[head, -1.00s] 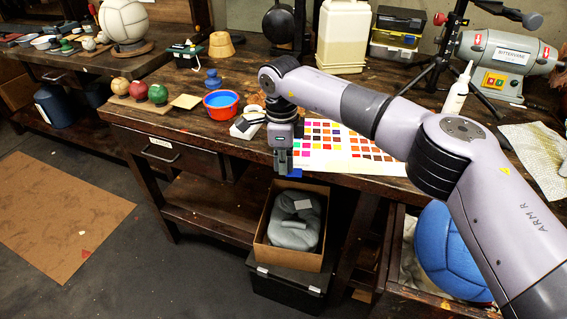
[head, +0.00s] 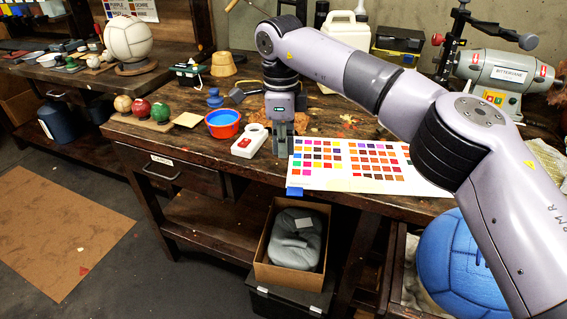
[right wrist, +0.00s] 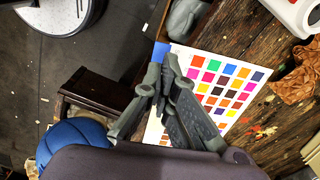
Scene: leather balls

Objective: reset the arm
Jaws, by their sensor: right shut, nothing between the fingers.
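My right arm reaches in from the right in the head view. Its gripper (head: 281,148) points down over the front part of the workbench (head: 225,150), just left of the colour chart (head: 350,166). In the right wrist view the gripper (right wrist: 162,98) is shut and empty, with the colour chart (right wrist: 215,82) behind its fingers. Whether the fingertips touch the bench cannot be told. My left gripper is not in view.
A white device with a red part (head: 249,141) lies just left of the gripper. A red and blue bowl (head: 222,123) and small balls (head: 141,108) stand further left. An open carton (head: 262,262) and a blue ball (head: 462,262) are below the bench.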

